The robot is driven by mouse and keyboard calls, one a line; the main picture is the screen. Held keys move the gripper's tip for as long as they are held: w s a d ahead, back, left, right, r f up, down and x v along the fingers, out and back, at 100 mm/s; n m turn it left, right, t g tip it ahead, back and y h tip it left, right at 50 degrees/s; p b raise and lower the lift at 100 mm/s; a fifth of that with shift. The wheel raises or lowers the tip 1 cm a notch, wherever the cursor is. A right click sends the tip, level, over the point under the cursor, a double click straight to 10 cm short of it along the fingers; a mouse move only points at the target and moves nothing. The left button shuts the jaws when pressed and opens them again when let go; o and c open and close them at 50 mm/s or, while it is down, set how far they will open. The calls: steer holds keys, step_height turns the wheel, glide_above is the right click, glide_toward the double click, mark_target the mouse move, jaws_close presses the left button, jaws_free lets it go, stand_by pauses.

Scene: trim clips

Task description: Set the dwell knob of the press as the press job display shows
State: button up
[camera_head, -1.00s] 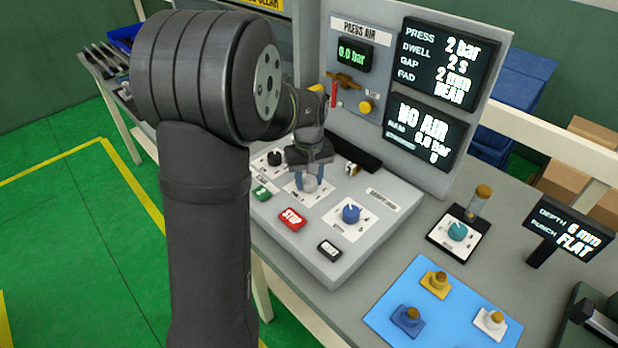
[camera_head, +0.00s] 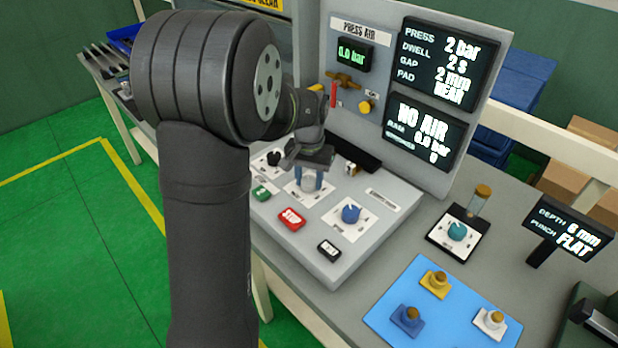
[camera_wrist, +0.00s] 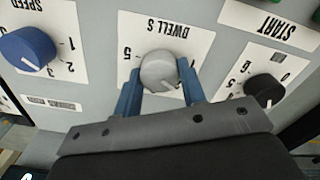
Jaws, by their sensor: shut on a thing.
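The press job display (camera_head: 442,62) reads press 2 bar, dwell 2 s, gap 2 mm and a pad line. The grey dwell knob (camera_wrist: 158,68) sits on a white scale plate marked "DWELL S", upside down in the wrist view. A 5 shows left of the knob and a 1 to its right; other marks are hidden by my fingers. A pale pointer line shows on the knob's lower right side there. My gripper (camera_head: 309,180) is shut on this knob, with a blue finger on either side.
A blue knob (camera_head: 351,213) and a black knob (camera_head: 274,158) flank the dwell knob on the sloped panel. The red STOP button (camera_head: 291,219) and green button (camera_head: 261,193) are in front. A lower screen (camera_head: 425,132) reads NO AIR. A blue mat (camera_head: 390,318) lies at right.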

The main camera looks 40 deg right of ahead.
mark_target(309, 180)
steer(key=shift+m, duration=0.9)
steer(key=o, duration=1)
steer(key=shift+r, duration=0.1)
step_height(309, 180, up, 17)
steer(key=shift+r, duration=0.15)
step_height(309, 180, down, 18)
steer(key=shift+r, duration=0.25)
stand_by(0.4)
